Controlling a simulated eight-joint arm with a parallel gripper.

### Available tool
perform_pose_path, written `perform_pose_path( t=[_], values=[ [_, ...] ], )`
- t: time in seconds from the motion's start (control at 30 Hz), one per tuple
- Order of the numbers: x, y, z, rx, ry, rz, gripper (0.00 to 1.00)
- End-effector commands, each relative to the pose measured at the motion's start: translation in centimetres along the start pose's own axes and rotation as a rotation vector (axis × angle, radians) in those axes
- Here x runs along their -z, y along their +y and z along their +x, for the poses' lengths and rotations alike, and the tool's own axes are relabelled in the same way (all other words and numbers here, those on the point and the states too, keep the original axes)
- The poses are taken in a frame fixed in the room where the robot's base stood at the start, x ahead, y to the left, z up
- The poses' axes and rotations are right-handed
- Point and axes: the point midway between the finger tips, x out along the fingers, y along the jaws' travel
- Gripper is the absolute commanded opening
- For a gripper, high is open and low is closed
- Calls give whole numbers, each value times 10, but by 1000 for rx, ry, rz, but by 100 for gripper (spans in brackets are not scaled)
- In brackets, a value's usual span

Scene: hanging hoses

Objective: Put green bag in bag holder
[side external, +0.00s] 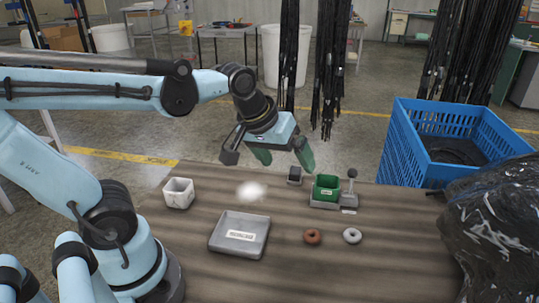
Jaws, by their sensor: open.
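A small green, box-like thing (326,187) sits on a low grey base (324,205) at the back right of the table; it is the only green object there, but I cannot tell whether it is the green bag. No object is clearly recognisable as the bag holder. My gripper (284,160) has green fingers spread apart with nothing visible between them. It hangs above the back of the table, up and left of the green thing. The right finger appears close to the green thing in the picture, but contact cannot be told.
A grey tray (225,243) with a label lies front centre. A white cup (178,193) is left, a small dark block (294,175) at the back. A brown ring (312,236) and a grey ring (352,236) lie right. A blue crate (400,150) and black plastic (500,235) border the right.

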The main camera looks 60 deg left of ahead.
Motion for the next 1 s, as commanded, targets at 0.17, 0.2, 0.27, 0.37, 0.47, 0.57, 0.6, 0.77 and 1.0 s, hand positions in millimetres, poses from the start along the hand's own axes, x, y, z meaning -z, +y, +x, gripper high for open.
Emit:
perform_pose_path(
  t=[0.17, 0.2, 0.27, 0.37, 0.47, 0.57, 0.6, 0.77, 1.0],
  values=[
    [-28, -11, 4, -29, 80, 318, 95],
    [-31, -13, 5, -31, 92, 366, 95],
    [-34, -14, 6, -33, 106, 418, 95],
    [-37, -15, 7, -33, 117, 462, 95],
    [-37, -15, 7, -33, 119, 471, 95],
    [-37, -15, 7, -33, 119, 470, 95],
    [-37, -15, 7, -33, 118, 469, 95],
    [-37, -15, 7, -33, 118, 468, 95],
    [-37, -16, 7, -33, 117, 467, 95]
  ],
)
